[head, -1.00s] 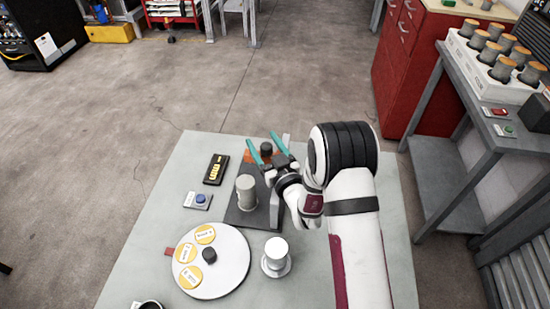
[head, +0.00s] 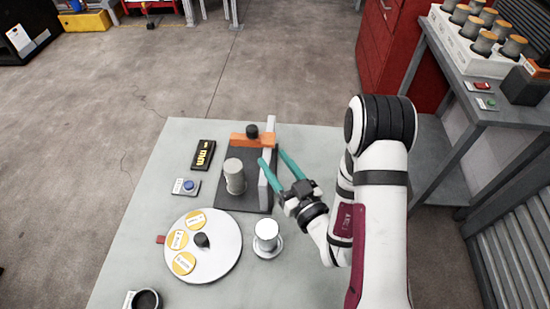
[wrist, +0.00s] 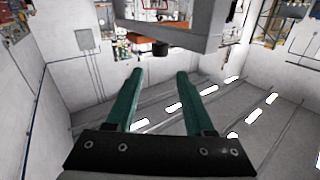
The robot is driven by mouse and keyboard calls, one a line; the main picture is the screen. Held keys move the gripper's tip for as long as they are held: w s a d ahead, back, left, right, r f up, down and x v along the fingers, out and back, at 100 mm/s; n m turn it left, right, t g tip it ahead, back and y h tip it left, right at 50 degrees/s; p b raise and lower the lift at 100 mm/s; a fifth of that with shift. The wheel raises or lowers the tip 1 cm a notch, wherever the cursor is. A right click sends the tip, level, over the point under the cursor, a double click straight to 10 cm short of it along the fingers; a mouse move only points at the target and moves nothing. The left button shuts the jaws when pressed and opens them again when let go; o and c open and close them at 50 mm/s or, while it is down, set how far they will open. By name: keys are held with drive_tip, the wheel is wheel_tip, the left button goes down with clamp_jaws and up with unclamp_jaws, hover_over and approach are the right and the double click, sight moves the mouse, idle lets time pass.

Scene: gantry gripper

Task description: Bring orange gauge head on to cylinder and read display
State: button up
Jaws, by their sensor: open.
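The orange gauge head (head: 256,141), with a black knob (head: 252,131) on top, sits at the far end of a dark base plate (head: 243,202) with a grey rail (head: 267,180) along its right side. A grey-green cylinder (head: 234,177) stands upright on the plate, nearer than the head and apart from it. The black display (head: 203,154) shows yellow characters too small to read. My gripper (head: 272,156) is open and empty, its teal fingertips close to the rail, right of the cylinder and in front of the head. In the wrist view, an orange part (wrist: 146,43) shows beyond the fingertips (wrist: 160,72).
A blue button (head: 189,185) sits left of the plate. A white round dial (head: 222,262) with yellow labels and a white post (head: 267,238) stand nearer. A black ring (head: 146,299) is at the front left. A side bench (head: 437,73) stands right.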

sight(264, 133)
drive_tip(key=w+m+y, duration=0.1)
drive_tip(key=w+m, duration=0.1)
drive_tip(key=w+d+m+g+y, duration=0.1)
drive_tip(key=w+m, duration=0.2)
drive_tip(key=w+r+m+g+y, duration=0.1)
drive_tip(key=w+m+y, duration=0.1)
drive_tip(key=shift+w+d+m, duration=0.2)
drive_tip(key=shift+d+m, duration=0.05)
drive_tip(key=shift+m, duration=0.05)
drive_tip(key=c, duration=0.7)
drive_tip(key=w+d+m+g, duration=0.1)
drive_tip(key=m+g, duration=0.1)
drive_tip(key=w+d+f+m+g+y, duration=0.1)
drive_tip(key=w+d+m, duration=0.1)
drive_tip(key=shift+w+d+g, duration=0.2)
drive_tip(key=shift+d+g, duration=0.05)
drive_tip(key=shift+g, duration=0.15)
clamp_jaws()
drive_tip(key=x, duration=0.9)
drive_tip(key=shift+a, duration=0.3)
drive_tip(key=shift+s+a+m, duration=0.15)
drive_tip(key=shift+s, duration=0.4)
drive_tip(key=shift+s+a+m, duration=0.15)
drive_tip(key=shift+s+a, duration=0.05)
drive_tip(key=shift+s, duration=0.35)
drive_tip(key=shift+s+a, duration=0.15)
drive_tip(key=shift+s, duration=0.6)
drive_tip(key=s, duration=0.6)
drive_tip(key=shift+s, duration=0.35)
drive_tip(key=shift+w, duration=0.1)
